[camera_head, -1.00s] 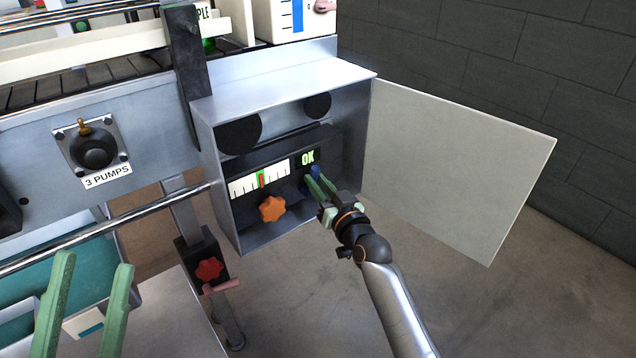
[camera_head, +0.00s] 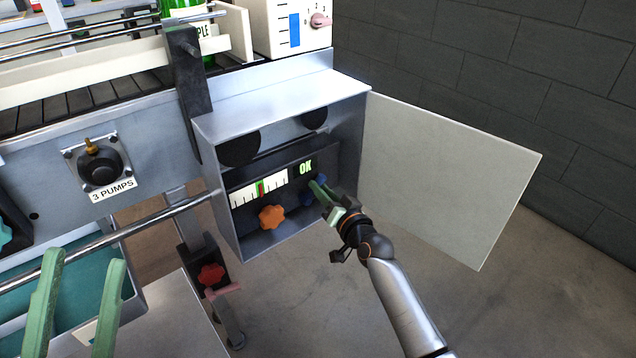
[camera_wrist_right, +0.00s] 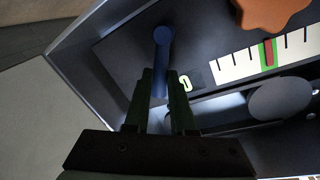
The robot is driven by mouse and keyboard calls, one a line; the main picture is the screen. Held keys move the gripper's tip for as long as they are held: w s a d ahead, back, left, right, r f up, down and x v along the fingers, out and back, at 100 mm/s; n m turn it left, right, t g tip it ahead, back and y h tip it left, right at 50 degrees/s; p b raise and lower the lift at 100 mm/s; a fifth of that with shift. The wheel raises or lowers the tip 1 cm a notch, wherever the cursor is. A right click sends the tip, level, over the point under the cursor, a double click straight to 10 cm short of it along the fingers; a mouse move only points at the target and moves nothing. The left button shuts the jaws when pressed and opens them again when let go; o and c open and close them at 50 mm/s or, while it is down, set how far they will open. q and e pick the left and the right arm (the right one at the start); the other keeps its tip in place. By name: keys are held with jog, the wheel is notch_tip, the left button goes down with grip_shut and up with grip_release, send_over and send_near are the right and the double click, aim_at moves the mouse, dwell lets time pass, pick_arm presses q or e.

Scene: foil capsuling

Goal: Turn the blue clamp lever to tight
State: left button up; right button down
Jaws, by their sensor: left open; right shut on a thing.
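The blue clamp lever (camera_head: 307,197) is on the dark panel inside the open grey box, below the lit OK sign (camera_head: 305,168). My right gripper (camera_head: 317,187) is at it. In the right wrist view the lever's round hub (camera_wrist_right: 162,36) shows beyond the fingertips, and its arm runs back between the two fingers (camera_wrist_right: 160,85), which are shut on it. The fingers cover part of the lever in the head view. My left gripper (camera_head: 83,268) is open and empty at the lower left, far from the box.
An orange star knob (camera_head: 271,216) and a scale with a red pointer on a green band (camera_head: 260,188) are left of the lever. The box door (camera_head: 450,175) stands open on the right. A red knob (camera_head: 211,273) is below the box.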

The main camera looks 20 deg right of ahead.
jog(key=shift+w+d+f+m+p, duration=0.15)
jog(key=shift+d+m+p, duration=0.25)
jog(key=shift+m, duration=0.5)
jog(key=shift+w+d+f+m+g, duration=0.1)
jog(key=shift+d+f+m+g, duration=0.15)
jog(key=shift+m, duration=0.35)
jog(key=shift+w+d+f+m+g, duration=0.15)
jog(key=shift+m+g, duration=0.1)
jog(key=shift+m, duration=0.35)
jog(key=shift+d+f+m+y, duration=0.25)
jog(key=shift+f+m+y, duration=0.1)
jog(key=shift+m, duration=0.45)
jog(key=shift+d+f+m+g+y, duration=0.1)
jog(key=shift+f+m+g+y, duration=0.2)
jog(key=shift+m, duration=0.4)
jog(key=shift+w+d+f+m+y+b, duration=0.1)
jog(key=shift+f+m+y+b, duration=0.2)
jog(key=shift+m, duration=0.45)
jog(key=shift+d+f+m+h+b, duration=0.1)
jog(key=shift+f+m, duration=0.3)
jog(key=shift+m, duration=0.35)
jog(key=c, duration=0.8)
grip_release()
jog(key=shift+o, duration=0.2)
